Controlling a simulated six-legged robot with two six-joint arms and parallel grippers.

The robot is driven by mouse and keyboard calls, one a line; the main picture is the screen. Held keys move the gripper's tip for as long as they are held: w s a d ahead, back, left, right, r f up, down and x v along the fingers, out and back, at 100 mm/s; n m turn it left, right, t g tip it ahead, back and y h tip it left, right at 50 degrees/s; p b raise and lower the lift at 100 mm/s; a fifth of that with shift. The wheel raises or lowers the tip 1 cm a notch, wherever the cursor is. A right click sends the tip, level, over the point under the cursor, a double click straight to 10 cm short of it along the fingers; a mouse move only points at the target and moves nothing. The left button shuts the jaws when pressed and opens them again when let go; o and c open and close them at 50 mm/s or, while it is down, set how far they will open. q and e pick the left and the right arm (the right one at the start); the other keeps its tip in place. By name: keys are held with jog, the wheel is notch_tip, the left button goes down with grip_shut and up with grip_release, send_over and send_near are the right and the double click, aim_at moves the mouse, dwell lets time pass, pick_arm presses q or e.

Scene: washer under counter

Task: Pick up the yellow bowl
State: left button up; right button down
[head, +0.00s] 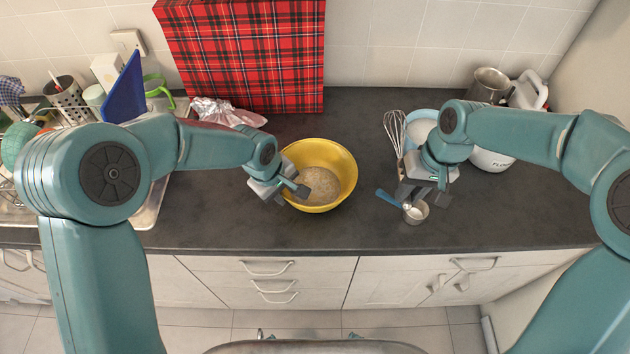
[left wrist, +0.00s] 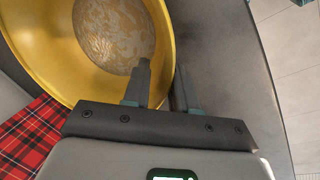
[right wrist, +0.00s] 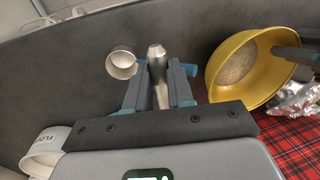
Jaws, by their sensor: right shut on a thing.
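The yellow bowl (head: 345,165) stands upright on the dark counter with a pale, mottled content in it. It also shows in the left wrist view (left wrist: 45,50) and the right wrist view (right wrist: 228,88). My left gripper (head: 302,190) is at the bowl's near left rim. In the left wrist view its fingers (left wrist: 160,82) are apart, one over the bowl's inside and one outside, with the rim between them. My right gripper (head: 424,194) is shut on a metal handle (right wrist: 157,75), which appears to be the whisk's (head: 395,128), right of the bowl.
A small metal cup (head: 416,211) and a blue handle (head: 387,197) lie near my right gripper. A flour canister (head: 492,160) and a light blue bowl (head: 420,122) stand behind it. Crumpled foil (head: 225,112) and a tartan board (head: 250,60) are behind the yellow bowl. The front counter is clear.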

pick_arm(q)
jog(key=shift+a, duration=0.1)
grip_shut()
jog(key=shift+w, duration=0.15)
notch_tip(320, 180, up, 10)
dwell(0.3)
jog(key=shift+s+a+x, duration=0.15)
jog(key=shift+s+x, duration=0.05)
jog(key=shift+x, duration=1.25)
jog(key=shift+s+a+x, duration=0.1)
jog(key=shift+s+x, duration=0.1)
jog(key=shift+x, duration=1.3)
jog(key=shift+s+a+x, duration=0.15)
jog(key=shift+s+x, duration=0.05)
jog(key=shift+x, duration=1.25)
jog(key=shift+f, duration=0.5)
